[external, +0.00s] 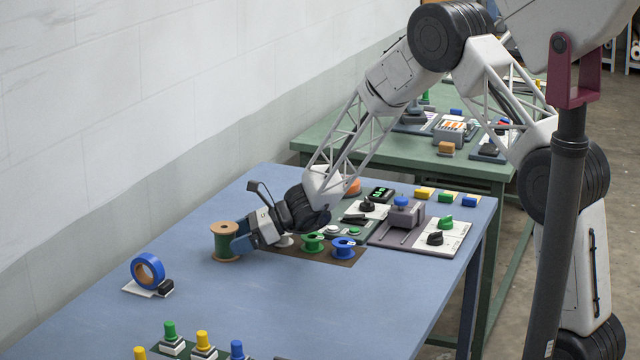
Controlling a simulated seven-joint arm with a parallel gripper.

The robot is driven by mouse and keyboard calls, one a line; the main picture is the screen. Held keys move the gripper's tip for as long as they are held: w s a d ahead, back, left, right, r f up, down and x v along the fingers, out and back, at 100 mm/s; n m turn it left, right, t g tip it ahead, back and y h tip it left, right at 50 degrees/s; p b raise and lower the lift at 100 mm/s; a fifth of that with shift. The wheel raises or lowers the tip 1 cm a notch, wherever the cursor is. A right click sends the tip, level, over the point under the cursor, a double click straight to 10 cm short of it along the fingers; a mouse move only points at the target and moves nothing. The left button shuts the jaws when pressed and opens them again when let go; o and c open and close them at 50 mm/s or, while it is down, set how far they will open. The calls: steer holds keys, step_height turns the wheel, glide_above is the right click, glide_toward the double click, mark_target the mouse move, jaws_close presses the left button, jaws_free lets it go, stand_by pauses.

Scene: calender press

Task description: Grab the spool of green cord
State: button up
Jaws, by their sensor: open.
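A wooden spool of green cord (226,241) stands upright on the blue table, with tan flanges at top and bottom. My gripper (238,242) comes in from the right, low over the table, with its dark fingers at the spool's right side. The jaws are open. One finger overlaps the spool's right edge in this view; I cannot tell whether it touches. The far finger is mostly hidden.
A blue tape roll (148,270) stands to the left. Several coloured knobs (203,342) line the front. Control panels (437,238) lie at the right. The table's middle is clear.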

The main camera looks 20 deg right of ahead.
mark_target(232, 226)
steer(key=shift+x, duration=1.1)
steer(key=shift+c, duration=0.2)
steer(key=c, duration=1)
steer(key=shift+r, duration=0.15)
steer(key=shift+r, duration=0.6)
step_height(232, 226, up, 2)
steer(key=s+d, duration=0.2)
steer(key=s, duration=0.2)
steer(key=s+d+r, duration=0.1)
steer(key=s+d, duration=0.2)
steer(key=s, duration=0.2)
steer(key=s+d, duration=0.2)
steer(key=s, duration=0.3)
steer(key=shift+d+r, duration=0.25)
steer(key=shift+d, duration=0.15)
